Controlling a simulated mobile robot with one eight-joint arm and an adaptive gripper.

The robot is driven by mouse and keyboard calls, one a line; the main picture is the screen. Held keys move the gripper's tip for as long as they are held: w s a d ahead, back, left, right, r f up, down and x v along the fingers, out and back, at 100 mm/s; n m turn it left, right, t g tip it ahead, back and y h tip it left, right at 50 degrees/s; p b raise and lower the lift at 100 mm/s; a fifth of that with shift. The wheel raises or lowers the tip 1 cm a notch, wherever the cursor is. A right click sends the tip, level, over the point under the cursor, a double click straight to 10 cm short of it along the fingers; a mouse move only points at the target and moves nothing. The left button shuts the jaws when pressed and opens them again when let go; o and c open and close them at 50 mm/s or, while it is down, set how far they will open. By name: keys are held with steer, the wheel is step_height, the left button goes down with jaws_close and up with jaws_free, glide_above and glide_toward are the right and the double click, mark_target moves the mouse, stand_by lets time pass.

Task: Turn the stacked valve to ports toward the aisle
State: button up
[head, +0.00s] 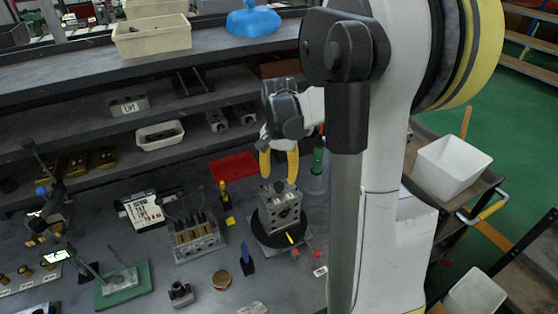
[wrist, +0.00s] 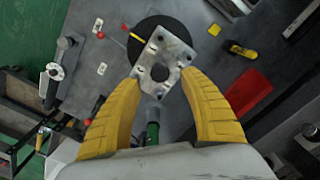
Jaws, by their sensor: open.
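The valve is a grey metal block (head: 282,212) with round holes in its side, standing on a round black plate (head: 262,237) on the bench. In the wrist view, the fingertips of my gripper (wrist: 161,77) lie on either side of the block's near end. Whether they touch it I cannot tell.
A yellow pointer (head: 289,237) and red knobs (head: 295,252) are close to the plate. A green-topped cylinder (head: 318,160) stands right behind the valve. A red tray (head: 234,167), a fitting block (head: 197,240) and a yellow-black tool (head: 224,195) lie left. Shelves rise behind.

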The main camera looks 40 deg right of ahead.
step_height(320, 180, up, 8)
steer(key=shift+f, duration=0.15)
stand_by(0.5)
